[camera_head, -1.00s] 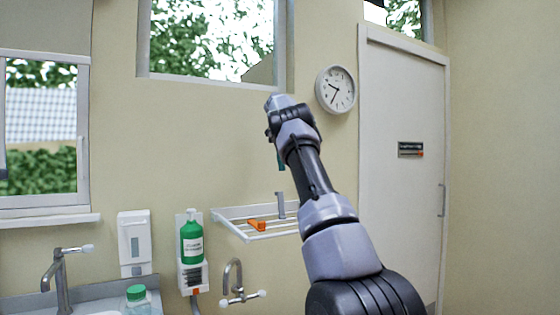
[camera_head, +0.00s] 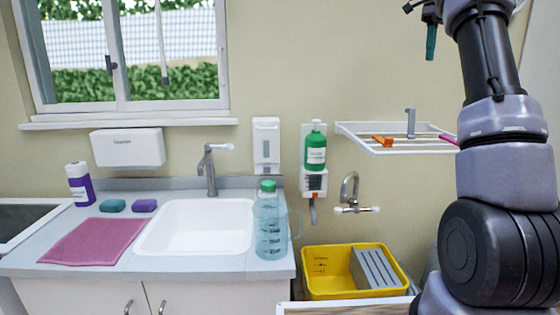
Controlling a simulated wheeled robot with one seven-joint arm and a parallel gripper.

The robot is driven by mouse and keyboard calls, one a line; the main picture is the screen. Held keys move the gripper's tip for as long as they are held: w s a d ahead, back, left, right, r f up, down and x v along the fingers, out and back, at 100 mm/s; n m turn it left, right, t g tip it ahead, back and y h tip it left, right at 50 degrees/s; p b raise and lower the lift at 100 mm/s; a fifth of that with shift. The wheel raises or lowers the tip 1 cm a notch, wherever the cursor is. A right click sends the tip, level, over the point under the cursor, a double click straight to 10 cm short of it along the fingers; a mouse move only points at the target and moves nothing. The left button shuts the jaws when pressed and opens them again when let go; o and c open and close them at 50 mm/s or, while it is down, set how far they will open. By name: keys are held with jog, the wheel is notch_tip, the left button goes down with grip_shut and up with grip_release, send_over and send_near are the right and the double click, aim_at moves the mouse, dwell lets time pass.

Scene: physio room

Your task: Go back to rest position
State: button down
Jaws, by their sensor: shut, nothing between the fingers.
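My arm rises along the right side of the head view, and its upper end is partly cut off by the top edge. My gripper (camera_head: 431,42) shows only in part near the top, pointing down with a narrow dark teal tip. It is shut and holds nothing. It is in front of the bare wall, above the white wall rack in the picture, and touches nothing that I can see.
The white wall rack (camera_head: 360,137) holds an orange item (camera_head: 382,141). Below are a yellow crate (camera_head: 330,291) and a wall tap (camera_head: 350,190). At left, the counter (camera_head: 210,268) bears a sink (camera_head: 195,228), a clear jug (camera_head: 270,225) and a pink mat (camera_head: 92,242).

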jog(key=s+a+n+t, duration=0.2)
jog(key=s+a+n, duration=0.4)
jog(key=s+n, duration=0.15)
jog(key=s+a+n+t, duration=0.2)
jog(key=s+a+n, duration=0.45)
jog(key=s, duration=0.25)
jog(key=s+a+f+n+t+y, duration=0.1)
jog(key=s+a+f+n+t, duration=0.1)
jog(key=s+a+f+n, duration=0.3)
jog(key=s+a+f+n+t, duration=0.2)
jog(key=s+a+f+n, duration=0.2)
jog(key=s+f, duration=0.3)
jog(key=s+n, duration=0.1)
jog(key=s, duration=0.2)
jog(key=shift+a+f+n+y, duration=0.3)
jog(key=shift+a+f+y, duration=0.05)
jog(key=shift+f+y, duration=0.05)
